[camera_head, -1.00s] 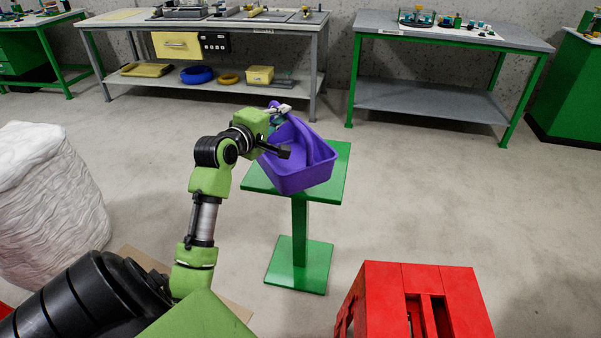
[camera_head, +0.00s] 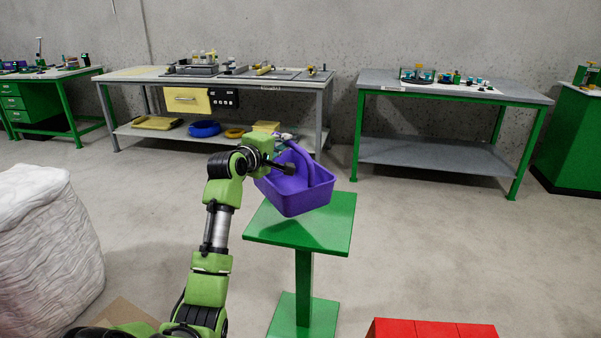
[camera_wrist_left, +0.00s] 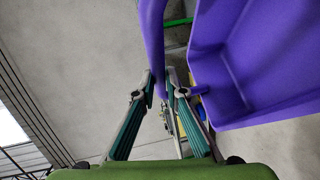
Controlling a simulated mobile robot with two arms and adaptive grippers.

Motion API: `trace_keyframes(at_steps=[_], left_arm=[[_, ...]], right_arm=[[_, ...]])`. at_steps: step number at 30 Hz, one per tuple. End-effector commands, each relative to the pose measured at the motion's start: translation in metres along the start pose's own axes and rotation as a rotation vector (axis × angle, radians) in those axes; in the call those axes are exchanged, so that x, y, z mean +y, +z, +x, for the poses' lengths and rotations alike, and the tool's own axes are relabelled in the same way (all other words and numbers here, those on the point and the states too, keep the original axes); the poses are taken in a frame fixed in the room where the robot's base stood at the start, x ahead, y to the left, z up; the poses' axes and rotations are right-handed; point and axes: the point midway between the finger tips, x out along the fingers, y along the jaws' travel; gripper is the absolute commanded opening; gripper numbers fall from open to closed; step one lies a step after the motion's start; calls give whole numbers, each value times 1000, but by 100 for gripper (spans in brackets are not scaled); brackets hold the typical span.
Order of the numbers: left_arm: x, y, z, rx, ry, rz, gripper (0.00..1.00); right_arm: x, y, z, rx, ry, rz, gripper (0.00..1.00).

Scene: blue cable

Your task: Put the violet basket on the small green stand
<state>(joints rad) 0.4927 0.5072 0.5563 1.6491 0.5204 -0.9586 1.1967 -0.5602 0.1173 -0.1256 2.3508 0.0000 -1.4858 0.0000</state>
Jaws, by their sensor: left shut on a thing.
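The violet basket (camera_head: 308,203) hangs from my left gripper (camera_head: 285,138) in the head view. It appears above the rear part of the small green stand's top (camera_head: 300,236), with its underside seemingly apart from the surface. The stand's top is otherwise bare. In the left wrist view, my left gripper (camera_wrist_left: 160,90) is shut on the basket's handle (camera_wrist_left: 153,35). The basket's body (camera_wrist_left: 255,60) fills the upper right there. The exact gap under the basket is hard to tell. My right gripper is not in view.
A red crate (camera_head: 430,329) stands at the bottom right. A white wrapped bulk (camera_head: 45,240) is at the left. A grey workbench (camera_head: 440,158) and another bench (camera_head: 225,82) with items stand along the back wall. The floor right of the stand is clear.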

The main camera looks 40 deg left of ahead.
Motion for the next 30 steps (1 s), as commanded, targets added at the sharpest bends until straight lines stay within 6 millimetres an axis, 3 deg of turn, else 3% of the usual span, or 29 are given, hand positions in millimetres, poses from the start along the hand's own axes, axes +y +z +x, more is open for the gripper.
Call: trace_keyframes(at_steps=[5, 9, 17, 22, 30], left_arm=[[-22, 16, 29, -1, 0, -1, 0], [-35, 24, 46, 1, 3, 0, 0], [-47, 31, 59, 1, 3, 1, 0], [-70, 35, 67, 1, 1, 2, 0], [-80, 37, 68, 1, 4, 1, 0]], right_arm=[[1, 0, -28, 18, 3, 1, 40], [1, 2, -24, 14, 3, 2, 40], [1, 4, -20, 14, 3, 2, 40], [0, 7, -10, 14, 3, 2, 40], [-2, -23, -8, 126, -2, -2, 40]])
